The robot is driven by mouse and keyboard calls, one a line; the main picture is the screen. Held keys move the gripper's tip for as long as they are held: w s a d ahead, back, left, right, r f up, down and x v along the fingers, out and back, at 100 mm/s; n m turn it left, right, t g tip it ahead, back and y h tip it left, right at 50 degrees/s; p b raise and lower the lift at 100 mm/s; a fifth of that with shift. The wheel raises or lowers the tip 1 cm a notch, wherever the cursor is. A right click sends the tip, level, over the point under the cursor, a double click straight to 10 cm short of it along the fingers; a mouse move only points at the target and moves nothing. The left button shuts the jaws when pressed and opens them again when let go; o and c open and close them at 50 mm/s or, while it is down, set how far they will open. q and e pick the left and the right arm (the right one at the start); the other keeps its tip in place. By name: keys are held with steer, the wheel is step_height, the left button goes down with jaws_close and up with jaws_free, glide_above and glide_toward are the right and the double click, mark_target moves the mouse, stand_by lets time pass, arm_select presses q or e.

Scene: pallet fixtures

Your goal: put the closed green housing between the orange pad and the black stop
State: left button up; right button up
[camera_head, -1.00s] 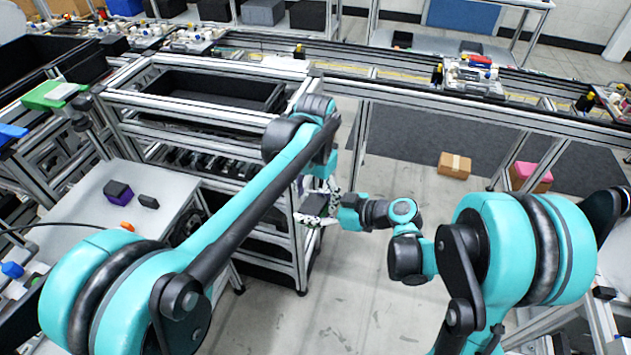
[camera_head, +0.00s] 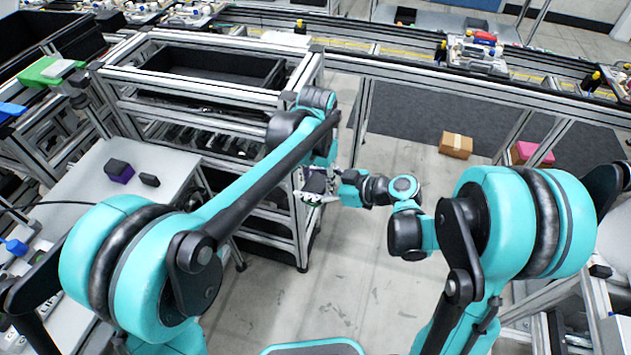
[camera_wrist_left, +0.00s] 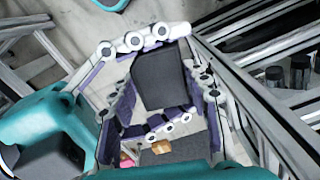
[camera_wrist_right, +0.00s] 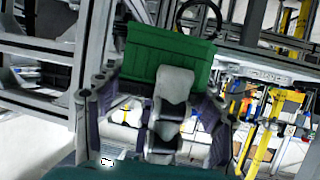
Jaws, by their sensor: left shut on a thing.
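The green housing (camera_wrist_right: 165,58) shows its green face in the right wrist view. My left gripper (camera_head: 314,184) is shut on it; in the left wrist view its dark side (camera_wrist_left: 158,78) sits between the linked fingers. My right gripper (camera_wrist_right: 155,110) is close to the housing with its fingers spread apart; contact is unclear. A small black block, likely the black stop (camera_head: 149,180), lies on the light table at left. The orange pad is hidden behind my left upper arm.
A purple housing with a dark top (camera_head: 119,171) stands on the light table (camera_head: 80,190), beside the black block. A metal rack (camera_head: 300,225) stands close to my left gripper. A cardboard box (camera_head: 456,145) lies on the floor at right. Open floor lies in front.

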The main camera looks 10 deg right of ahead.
steer(key=shift+o, duration=1)
arm_select(q)
steer(key=shift+a, duration=0.1)
